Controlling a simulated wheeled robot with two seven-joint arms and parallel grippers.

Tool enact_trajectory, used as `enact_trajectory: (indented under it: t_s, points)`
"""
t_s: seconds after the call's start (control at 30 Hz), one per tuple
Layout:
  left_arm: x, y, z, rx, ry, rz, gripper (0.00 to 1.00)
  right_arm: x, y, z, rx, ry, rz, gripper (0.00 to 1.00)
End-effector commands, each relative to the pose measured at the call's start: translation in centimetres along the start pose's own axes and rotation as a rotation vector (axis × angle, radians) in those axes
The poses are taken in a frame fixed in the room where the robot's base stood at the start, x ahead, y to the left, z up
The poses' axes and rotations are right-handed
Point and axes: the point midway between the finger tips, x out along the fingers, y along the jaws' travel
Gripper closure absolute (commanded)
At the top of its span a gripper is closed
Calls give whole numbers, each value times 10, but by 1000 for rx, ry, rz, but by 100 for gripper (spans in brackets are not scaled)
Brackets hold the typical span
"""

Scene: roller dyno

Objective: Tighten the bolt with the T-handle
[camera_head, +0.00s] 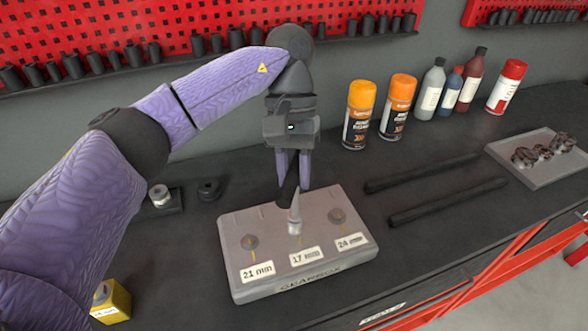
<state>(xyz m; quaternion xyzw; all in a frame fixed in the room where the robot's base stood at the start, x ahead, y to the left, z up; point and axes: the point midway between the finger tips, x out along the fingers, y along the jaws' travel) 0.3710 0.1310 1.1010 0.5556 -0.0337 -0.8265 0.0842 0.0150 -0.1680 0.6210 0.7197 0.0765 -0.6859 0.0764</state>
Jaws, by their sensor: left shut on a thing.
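A grey gearbox block (240,277) sits on the dark bench with three bolt positions labelled 21 mm, 17 mm and 24 mm. The 21 mm bolt (250,242) and the 24 mm bolt (338,215) are uncovered. My left gripper (293,182) points down over the block's middle position, its purple fingers shut on a dark tool, seemingly the T-handle (286,194). A silver tapered piece (295,216) stands upright below the fingers at the 17 mm position. The fingers hide most of the tool, and the 17 mm bolt cannot be made out. My right gripper is out of view.
Two black bars (447,201) lie right of the block. Spray cans (360,115) and bottles (431,90) stand along the wall. A grey tray (540,160) holds dark parts at the right. A yellow box (111,301) is at lower left.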

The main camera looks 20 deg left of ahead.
Motion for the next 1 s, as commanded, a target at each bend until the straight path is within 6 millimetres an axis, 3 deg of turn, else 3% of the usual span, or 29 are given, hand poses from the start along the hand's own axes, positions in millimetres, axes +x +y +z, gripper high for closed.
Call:
enact_trajectory:
  t_s: [1.0]
  points:
    - [-14, 2, 6, 0, 1, 1, 100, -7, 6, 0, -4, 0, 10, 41]
